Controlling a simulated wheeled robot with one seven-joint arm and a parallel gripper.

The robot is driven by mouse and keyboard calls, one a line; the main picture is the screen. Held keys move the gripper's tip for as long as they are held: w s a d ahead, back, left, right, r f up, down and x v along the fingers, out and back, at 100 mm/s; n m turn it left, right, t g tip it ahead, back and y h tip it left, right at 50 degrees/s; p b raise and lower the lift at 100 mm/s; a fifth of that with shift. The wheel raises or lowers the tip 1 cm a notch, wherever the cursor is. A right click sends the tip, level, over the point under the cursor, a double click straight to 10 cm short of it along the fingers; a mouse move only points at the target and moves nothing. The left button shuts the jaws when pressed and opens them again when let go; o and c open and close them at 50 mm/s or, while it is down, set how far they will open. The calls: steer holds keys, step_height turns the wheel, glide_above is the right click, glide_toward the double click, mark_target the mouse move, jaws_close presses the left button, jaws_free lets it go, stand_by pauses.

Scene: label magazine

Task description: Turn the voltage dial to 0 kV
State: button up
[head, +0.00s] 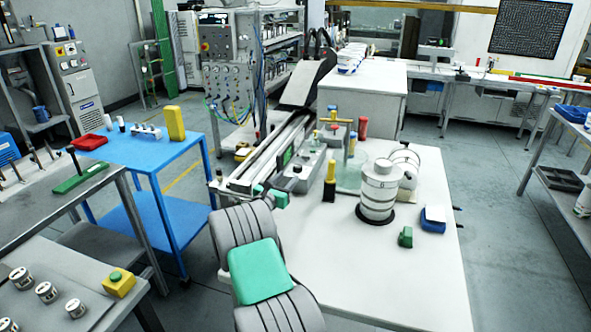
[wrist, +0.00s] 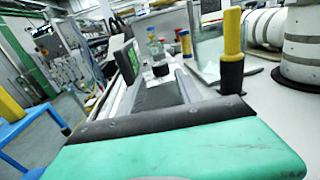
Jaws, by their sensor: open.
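A grey control box (head: 305,160) stands on the white table, with a small green display (head: 287,155) and a black knob (head: 297,169) on top. The knob may be the voltage dial; its marking is too small to read. The wrist view shows the display edge-on (wrist: 131,58) and the black knob (wrist: 160,69) beyond my gripper. My gripper (head: 272,196), teal and grey, is open and empty at the table's near left edge. It is apart from the knob, nearer to me. Its teal body fills the bottom of the wrist view.
A yellow-handled tool (head: 330,178) stands upright right of the box, with a clear panel (head: 350,175) behind. White ringed cylinders (head: 378,190), a green block (head: 405,237) and a blue-white item (head: 433,219) are further right. A blue cart (head: 150,150) stands left. The table's front is clear.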

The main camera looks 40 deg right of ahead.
mark_target(296, 169)
steer(key=shift+w+d+r, duration=0.1)
steer(key=shift+d, duration=0.35)
steer(key=p+x, duration=0.1)
steer(key=x, duration=0.5)
steer(key=shift+w+d, duration=0.2)
steer(key=shift+d, duration=0.15)
steer(key=shift+c, duration=0.5)
jaws_close()
